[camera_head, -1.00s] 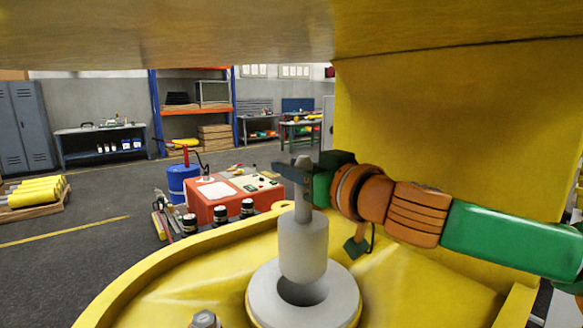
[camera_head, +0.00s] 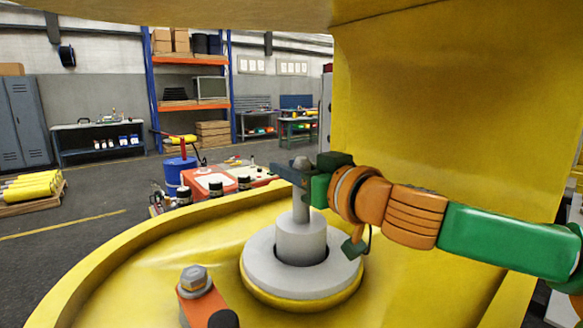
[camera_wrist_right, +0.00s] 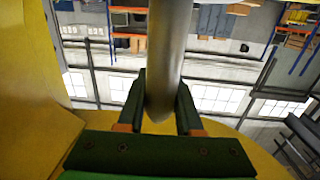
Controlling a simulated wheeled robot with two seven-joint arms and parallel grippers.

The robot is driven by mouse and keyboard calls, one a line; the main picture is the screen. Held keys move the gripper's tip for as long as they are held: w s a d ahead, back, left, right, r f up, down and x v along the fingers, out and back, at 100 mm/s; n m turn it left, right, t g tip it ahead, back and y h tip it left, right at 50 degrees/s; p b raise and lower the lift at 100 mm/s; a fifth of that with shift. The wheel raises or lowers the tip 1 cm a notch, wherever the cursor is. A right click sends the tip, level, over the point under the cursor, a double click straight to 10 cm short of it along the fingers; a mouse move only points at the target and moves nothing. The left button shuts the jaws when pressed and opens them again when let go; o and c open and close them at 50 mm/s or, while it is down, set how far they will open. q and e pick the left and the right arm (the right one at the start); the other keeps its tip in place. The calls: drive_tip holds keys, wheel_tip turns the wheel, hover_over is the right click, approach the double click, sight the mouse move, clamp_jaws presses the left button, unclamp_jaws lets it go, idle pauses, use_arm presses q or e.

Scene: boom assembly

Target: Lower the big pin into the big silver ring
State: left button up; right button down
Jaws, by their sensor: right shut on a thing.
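The big pin (camera_head: 300,238) is a grey stepped cylinder, upright, with its wide lower part inside the hole of the big silver ring (camera_head: 262,266). A dark gap shows between pin and ring at the front. The ring lies flat on a yellow boss. My right gripper (camera_head: 300,175) is shut on the pin's thin upper shaft. In the right wrist view the shaft (camera_wrist_right: 168,60) stands between the two dark fingers (camera_wrist_right: 160,105). How deep the pin sits is hidden by the ring.
A yellow boom wall (camera_head: 440,110) rises behind my right arm, and a yellow overhang crosses the top. A large bolt (camera_head: 194,279) stands left of the ring. A red box (camera_head: 225,179) is beyond the yellow rim (camera_head: 130,238).

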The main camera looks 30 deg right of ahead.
sight(305, 207)
drive_tip(key=shift+f+b, duration=2.05)
drive_tip(key=shift+f, duration=0.4)
drive_tip(key=shift+s+a, duration=0.15)
drive_tip(key=shift+s, duration=0.25)
drive_tip(key=c, duration=0.5)
unclamp_jaws()
drive_tip(key=shift+f, duration=0.15)
drive_tip(key=shift+s+b, duration=0.35)
drive_tip(key=shift+s, duration=0.25)
drive_tip(key=s, duration=0.2)
drive_tip(key=s+b, duration=0.1)
drive_tip(key=s, duration=0.1)
drive_tip(key=s+b, duration=0.1)
drive_tip(key=s, duration=0.1)
drive_tip(key=shift+r, duration=0.3)
